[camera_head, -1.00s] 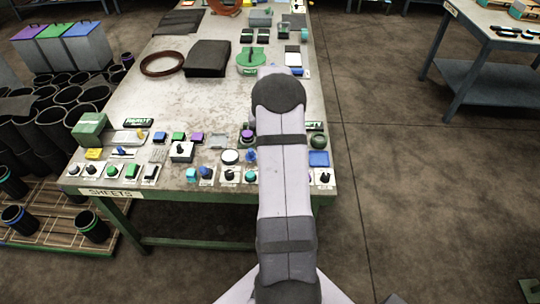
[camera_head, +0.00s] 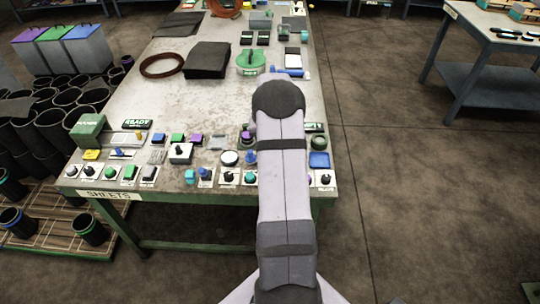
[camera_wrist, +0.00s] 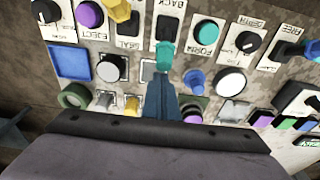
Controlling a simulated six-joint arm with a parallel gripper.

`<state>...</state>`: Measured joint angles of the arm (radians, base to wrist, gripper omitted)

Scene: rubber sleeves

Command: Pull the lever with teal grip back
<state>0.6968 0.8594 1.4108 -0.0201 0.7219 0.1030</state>
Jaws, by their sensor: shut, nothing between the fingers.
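The lever with the teal grip (camera_wrist: 165,55) stands on the plate marked BACK (camera_wrist: 166,22), at the top middle of the wrist view. My gripper (camera_wrist: 163,82) is shut and empty, its fingertips close below the grip in that view. I cannot tell whether they touch it. In the head view my own arm hides the lever and the gripper, above the near right part of the table (camera_head: 215,110).
Beside the lever are a teal FORM button (camera_wrist: 206,32), a yellow-gripped SEAL control (camera_wrist: 122,12), a blue knob (camera_wrist: 194,80) and a white round button (camera_wrist: 230,82). A blue pad (camera_wrist: 73,62) lies farther left. Controls crowd the table's near edge.

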